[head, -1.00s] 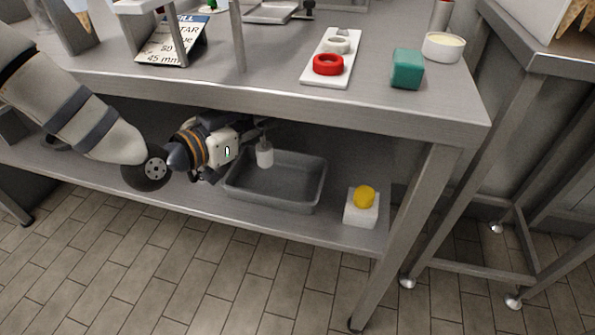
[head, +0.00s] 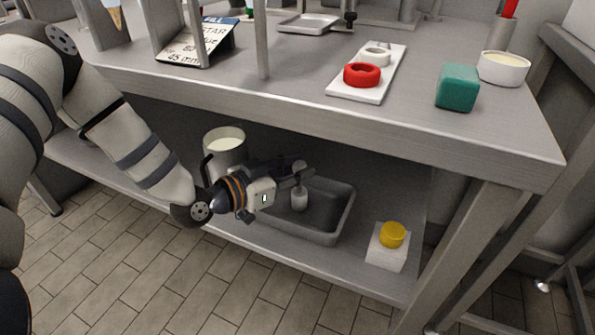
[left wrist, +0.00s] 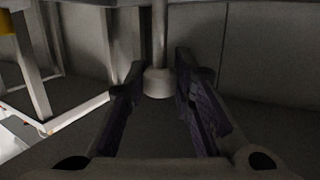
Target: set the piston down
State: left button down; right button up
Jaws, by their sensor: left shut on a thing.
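The piston, a thin rod with a pale cylinder (head: 299,200) at its lower end, hangs upright from my left gripper (head: 298,171). The gripper is shut on the rod under the tabletop. The cylinder is over or inside the grey tray (head: 346,214) on the lower shelf; I cannot tell whether it touches the tray's floor. In the left wrist view the piston (left wrist: 158,82) stands between the two dark fingers (left wrist: 158,90), with its upper end out of the frame. My right gripper is not in view.
A metal pot (head: 224,150) with pale contents stands behind my left wrist. A white block (head: 388,250) with a yellow piece (head: 393,234) sits right of the tray. The table edge (head: 330,125) runs above the arm. The shelf between tray and block is clear.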

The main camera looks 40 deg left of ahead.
pick_arm(q)
jog(key=shift+f, duration=0.1)
jog(key=c, duration=1.4)
grip_release()
jog(key=shift+o, duration=0.2)
jog(key=shift+s+r, duration=0.1)
jog(key=shift+r, duration=0.15)
jog(key=p+v, duration=0.4)
jog(key=v, duration=0.7)
jog(key=shift+s+p, duration=0.35)
jog(key=shift+p, duration=0.05)
jog(key=shift+f, duration=0.15)
